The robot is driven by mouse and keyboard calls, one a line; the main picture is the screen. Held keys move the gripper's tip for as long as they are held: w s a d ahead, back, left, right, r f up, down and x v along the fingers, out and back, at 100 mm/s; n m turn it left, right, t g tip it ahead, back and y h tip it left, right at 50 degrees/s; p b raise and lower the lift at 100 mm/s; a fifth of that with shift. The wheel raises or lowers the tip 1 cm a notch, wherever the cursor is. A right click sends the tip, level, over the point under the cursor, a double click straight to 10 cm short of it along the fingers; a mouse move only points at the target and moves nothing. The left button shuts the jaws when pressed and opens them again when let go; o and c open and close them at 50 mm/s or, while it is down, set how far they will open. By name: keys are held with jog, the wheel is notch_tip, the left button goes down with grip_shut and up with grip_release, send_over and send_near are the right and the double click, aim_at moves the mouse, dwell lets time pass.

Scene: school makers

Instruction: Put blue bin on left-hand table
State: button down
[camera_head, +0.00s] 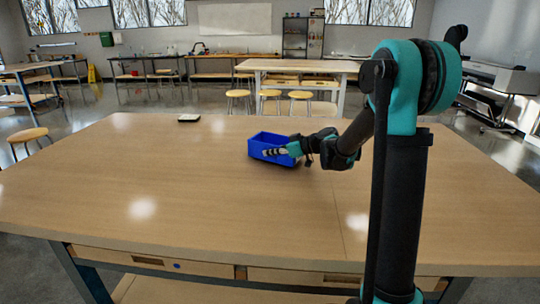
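The blue bin (262,140) is a small open-topped box on the large wooden table (130,200) in front of me, toward its far side. My arm reaches in from the right, and my gripper (274,152) is at the bin's near right side. The gripper overlaps the bin's near wall in this view. The gap between its fingertips is too small to make out, so I cannot tell whether it grips the wall. Another wooden table (20,67) stands at the far left of the room.
A small dark item (189,118) lies near the table's far edge. Most of the table top is clear. Behind stand a light worktable (300,66) and several round stools (238,94). Another stool (27,134) is at the left. A yellow floor sign (91,74) stands farther back.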

jog(key=shift+f, duration=0.45)
jog(key=c, duration=1.7)
grip_release()
jog(key=shift+f, duration=0.1)
jog(key=shift+s+d+r, duration=0.15)
jog(key=shift+d+r, duration=0.05)
jog(key=shift+d, duration=0.05)
jog(key=v, duration=1.1)
jog(key=shift+s+d+r, duration=0.1)
jog(key=shift+d+r, duration=0.05)
jog(key=shift+r, duration=0.1)
